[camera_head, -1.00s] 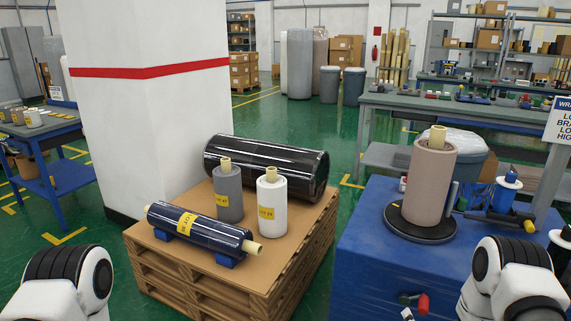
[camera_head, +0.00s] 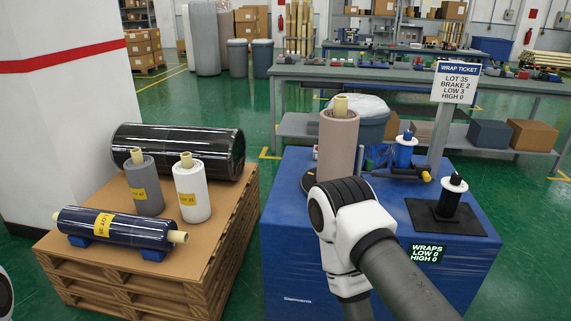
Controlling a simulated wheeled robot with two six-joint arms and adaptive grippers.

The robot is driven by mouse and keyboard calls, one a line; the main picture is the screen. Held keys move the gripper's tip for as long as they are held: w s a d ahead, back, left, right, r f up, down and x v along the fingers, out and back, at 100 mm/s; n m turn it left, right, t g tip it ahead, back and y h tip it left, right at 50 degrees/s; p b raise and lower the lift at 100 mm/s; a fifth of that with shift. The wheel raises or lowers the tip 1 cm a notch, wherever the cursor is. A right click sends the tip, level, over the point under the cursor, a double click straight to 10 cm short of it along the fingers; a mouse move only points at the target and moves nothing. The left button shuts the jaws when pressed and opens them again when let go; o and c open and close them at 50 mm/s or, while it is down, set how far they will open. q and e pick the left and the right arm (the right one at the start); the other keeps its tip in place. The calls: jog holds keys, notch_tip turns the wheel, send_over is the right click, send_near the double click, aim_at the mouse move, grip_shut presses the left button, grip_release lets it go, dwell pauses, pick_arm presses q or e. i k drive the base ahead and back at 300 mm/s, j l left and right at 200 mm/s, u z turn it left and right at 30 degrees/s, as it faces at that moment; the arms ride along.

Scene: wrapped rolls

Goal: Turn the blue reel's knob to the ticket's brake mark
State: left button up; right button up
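The blue reel (camera_head: 404,152) stands upright on the blue wrapped stand (camera_head: 300,250), with a white top and a small blue cap that looks like its knob (camera_head: 407,135). The marks around the knob are too small to read. The wrap ticket (camera_head: 455,83) on a post reads LOT 35, BRAKE 2, LOW 3, HIGH 0. My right arm (camera_head: 345,210) crosses in front of the stand, and its gripper is out of frame. Only a sliver of my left arm shows at the left edge. Its gripper is not visible.
A beige roll (camera_head: 338,145) stands upright on the stand. A black reel (camera_head: 452,194) stands on a black pad at right. The counter display (camera_head: 427,253) reads LOW 0, HIGH 0. A pallet (camera_head: 150,285) at left carries several rolls, one labelled LOT 35. Benches stand behind.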

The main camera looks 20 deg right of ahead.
aim_at(408, 134)
jog(key=z, duration=1.75)
